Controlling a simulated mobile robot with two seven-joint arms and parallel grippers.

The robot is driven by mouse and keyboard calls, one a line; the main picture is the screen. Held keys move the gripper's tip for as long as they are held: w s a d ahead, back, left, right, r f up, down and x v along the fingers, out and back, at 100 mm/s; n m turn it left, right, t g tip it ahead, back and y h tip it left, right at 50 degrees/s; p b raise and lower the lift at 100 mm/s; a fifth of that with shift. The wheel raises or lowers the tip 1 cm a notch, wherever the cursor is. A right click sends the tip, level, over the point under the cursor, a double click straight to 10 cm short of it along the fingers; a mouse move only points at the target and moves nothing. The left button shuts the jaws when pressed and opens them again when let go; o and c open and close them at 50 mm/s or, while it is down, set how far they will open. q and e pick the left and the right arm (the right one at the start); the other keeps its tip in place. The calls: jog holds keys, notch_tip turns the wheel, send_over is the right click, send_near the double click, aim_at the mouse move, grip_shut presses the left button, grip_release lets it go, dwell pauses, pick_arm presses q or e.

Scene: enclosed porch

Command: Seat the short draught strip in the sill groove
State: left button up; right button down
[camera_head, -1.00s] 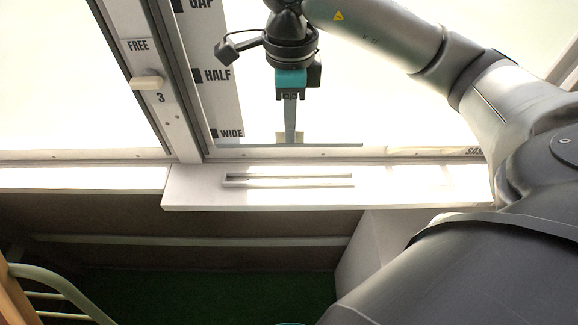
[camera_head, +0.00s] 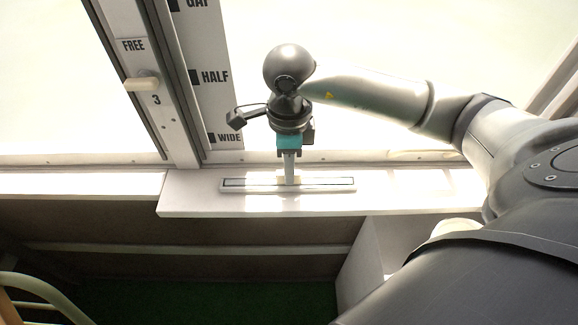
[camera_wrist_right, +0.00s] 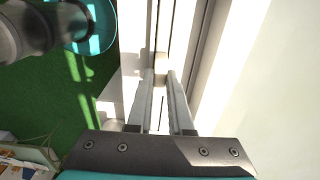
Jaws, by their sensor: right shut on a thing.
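My right gripper (camera_head: 289,181) points down over the white sill (camera_head: 190,200) and is shut on that block. In the right wrist view the block (camera_wrist_right: 160,70) sits between the fingertips (camera_wrist_right: 161,78), with the strip running lengthwise past it. The strip lies along the sill groove (camera_head: 340,189) and covers much of it. I cannot tell whether it is fully down in the groove. My left gripper is not in view.
Behind the sill stands the window frame (camera_head: 186,120) with a marked scale (camera_head: 208,75) and a beige catch (camera_head: 141,84). A pale curved chair frame (camera_head: 45,290) is at the lower left. Green floor (camera_head: 220,300) lies below. The sill's left part is clear.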

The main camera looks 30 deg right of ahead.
jog(key=shift+f, duration=0.1)
jog(key=shift+f, duration=0.15)
jog(key=c, duration=0.8)
grip_release()
jog(key=shift+r, duration=0.2)
jog(key=shift+r, duration=0.3)
notch_tip(320, 180, up, 12)
jog(key=shift+f+p, duration=0.2)
jog(key=shift+p, duration=0.85)
